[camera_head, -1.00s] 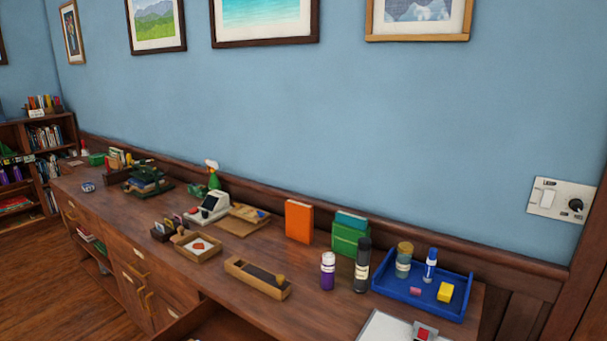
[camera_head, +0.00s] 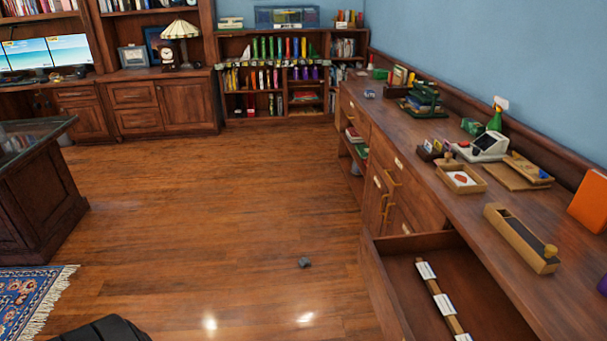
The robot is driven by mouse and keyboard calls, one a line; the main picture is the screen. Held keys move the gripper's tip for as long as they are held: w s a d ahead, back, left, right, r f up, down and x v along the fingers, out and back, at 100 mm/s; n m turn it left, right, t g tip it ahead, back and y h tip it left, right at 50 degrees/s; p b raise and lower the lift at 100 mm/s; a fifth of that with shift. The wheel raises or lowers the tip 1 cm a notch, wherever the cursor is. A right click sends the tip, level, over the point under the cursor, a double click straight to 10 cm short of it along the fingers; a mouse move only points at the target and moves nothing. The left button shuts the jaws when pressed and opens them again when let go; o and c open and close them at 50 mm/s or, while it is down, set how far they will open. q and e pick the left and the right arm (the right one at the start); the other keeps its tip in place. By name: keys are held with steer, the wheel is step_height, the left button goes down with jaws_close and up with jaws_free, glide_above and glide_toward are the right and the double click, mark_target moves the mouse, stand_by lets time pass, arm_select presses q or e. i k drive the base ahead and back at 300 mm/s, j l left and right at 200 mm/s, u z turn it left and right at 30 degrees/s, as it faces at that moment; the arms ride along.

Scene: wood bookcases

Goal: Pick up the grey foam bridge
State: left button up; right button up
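A small dark grey block (camera_head: 305,262) lies on the wooden floor, left of the open drawer. It is the only loose grey piece I see on the floor, and it looks like the grey foam bridge, but it is too small for me to make out an arch. Nothing touches it.
An open drawer (camera_head: 398,243) juts out from the long wooden counter at right. A dark desk (camera_head: 40,190) and a blue patterned rug (camera_head: 35,300) are at left. Bookcases (camera_head: 225,55) line the back. The floor between is clear.

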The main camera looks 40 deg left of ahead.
mark_target(305, 261)
steer(key=j+u, duration=0.7)
steer(key=i+j+u, duration=0.1)
steer(key=u, duration=0.3)
steer(key=j, duration=0.1)
